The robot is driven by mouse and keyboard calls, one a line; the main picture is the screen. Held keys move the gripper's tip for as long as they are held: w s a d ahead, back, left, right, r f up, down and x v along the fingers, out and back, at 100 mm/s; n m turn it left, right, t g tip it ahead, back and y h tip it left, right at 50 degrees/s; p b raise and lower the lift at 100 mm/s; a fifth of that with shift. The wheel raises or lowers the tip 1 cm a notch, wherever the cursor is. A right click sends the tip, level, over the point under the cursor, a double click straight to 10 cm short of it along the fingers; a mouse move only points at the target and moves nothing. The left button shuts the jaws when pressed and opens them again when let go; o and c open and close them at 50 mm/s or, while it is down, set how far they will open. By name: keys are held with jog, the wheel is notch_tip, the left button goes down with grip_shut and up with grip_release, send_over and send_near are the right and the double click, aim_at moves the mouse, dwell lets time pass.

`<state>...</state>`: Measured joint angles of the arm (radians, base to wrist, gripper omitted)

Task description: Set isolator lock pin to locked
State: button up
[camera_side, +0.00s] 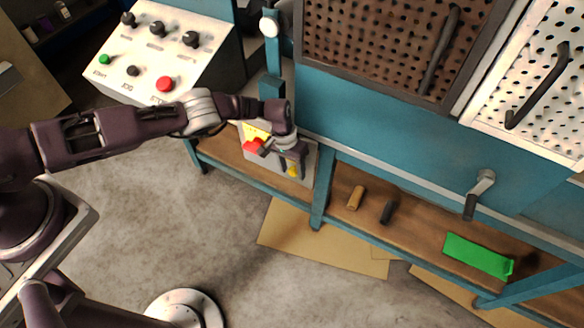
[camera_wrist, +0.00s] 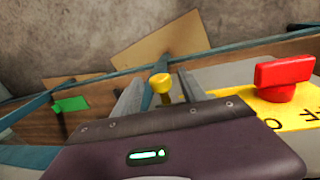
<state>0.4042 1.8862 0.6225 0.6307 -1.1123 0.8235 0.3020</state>
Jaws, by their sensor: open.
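The isolator is a light grey panel (camera_side: 308,158) below the blue machine. It carries a yellow plate (camera_wrist: 293,108) with dark lettering and a red switch handle (camera_wrist: 283,76). A small yellow knob, apparently the lock pin (camera_wrist: 160,84), stands beside the plate; a bit of it shows in the side view (camera_side: 292,171). My gripper (camera_side: 292,163) is open at the panel. In the wrist view the knob shows between my two fingers, with a gap on each side. I cannot tell whether it is locked; its base is hidden by my gripper.
A control box (camera_side: 165,50) with knobs and buttons stands at upper left. On the wooden shelf (camera_side: 345,180) lie a tan handle (camera_side: 356,198), a black handle (camera_side: 389,212) and a green block (camera_side: 478,256). A crank (camera_side: 480,193) sticks out at right. Cardboard (camera_side: 320,240) lies on the floor.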

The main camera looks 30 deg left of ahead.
grip_shut()
dwell(1.3)
